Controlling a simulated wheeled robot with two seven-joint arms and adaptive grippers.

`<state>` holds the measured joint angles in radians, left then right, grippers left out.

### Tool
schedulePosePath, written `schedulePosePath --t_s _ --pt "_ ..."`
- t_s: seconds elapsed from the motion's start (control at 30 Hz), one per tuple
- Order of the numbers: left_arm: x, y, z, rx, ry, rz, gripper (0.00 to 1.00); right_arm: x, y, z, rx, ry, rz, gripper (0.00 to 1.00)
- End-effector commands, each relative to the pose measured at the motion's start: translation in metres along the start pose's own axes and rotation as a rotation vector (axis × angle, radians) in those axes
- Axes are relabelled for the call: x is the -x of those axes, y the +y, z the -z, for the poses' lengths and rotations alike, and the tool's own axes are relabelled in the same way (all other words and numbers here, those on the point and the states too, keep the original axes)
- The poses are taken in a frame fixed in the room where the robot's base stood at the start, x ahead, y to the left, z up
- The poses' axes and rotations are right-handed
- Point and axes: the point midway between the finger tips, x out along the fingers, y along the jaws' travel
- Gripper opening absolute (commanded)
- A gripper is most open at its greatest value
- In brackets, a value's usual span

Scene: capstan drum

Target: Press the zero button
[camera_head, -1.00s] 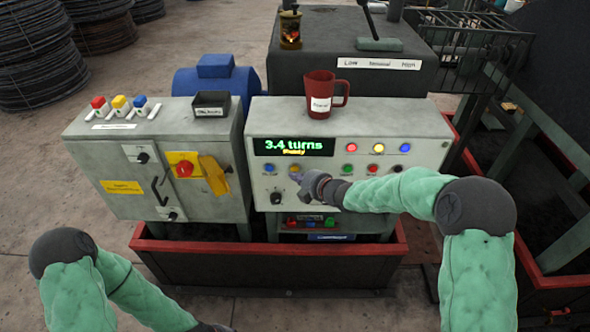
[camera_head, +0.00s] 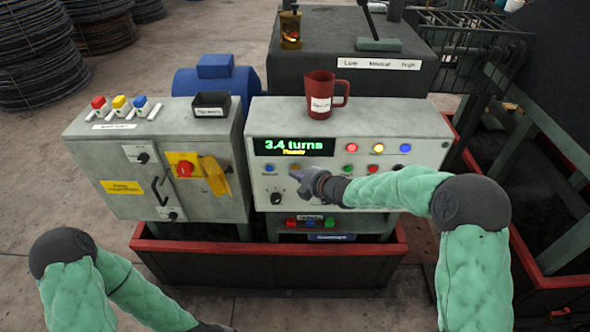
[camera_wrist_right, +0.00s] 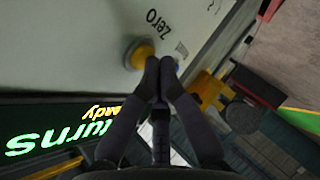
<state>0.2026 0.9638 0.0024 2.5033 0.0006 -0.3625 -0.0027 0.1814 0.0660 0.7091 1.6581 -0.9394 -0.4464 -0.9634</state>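The zero button is a yellow round button (camera_wrist_right: 141,55) on the grey panel, beside the printed word "zero" in the right wrist view. In the head view it (camera_head: 295,168) shows just above my right gripper's tip. My right gripper (camera_wrist_right: 160,65) is shut and empty, its fingertips together right beside the button's edge; whether they touch it I cannot tell. In the head view the gripper (camera_head: 295,178) is at the panel's front. The display (camera_head: 293,146) reads "3.4 turns" and "Ready". My left arm ends at the bottom edge; its fingers are out of frame.
A blue button (camera_head: 269,169) and a black knob (camera_head: 277,198) are near my right gripper. Several other coloured buttons are to the right. A red mug (camera_head: 320,92) stands on the console. A grey cabinet (camera_head: 130,180) with a red switch stands to the left.

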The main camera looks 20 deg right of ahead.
Motion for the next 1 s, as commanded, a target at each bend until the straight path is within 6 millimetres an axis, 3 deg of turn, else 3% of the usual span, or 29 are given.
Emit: schedulePosePath --t_s 1.0 --pt "-0.0050 -0.0018 0.0002 0.000 0.000 0.000 0.40 0.0020 -0.0014 0.0012 0.000 0.000 -0.002 0.00"
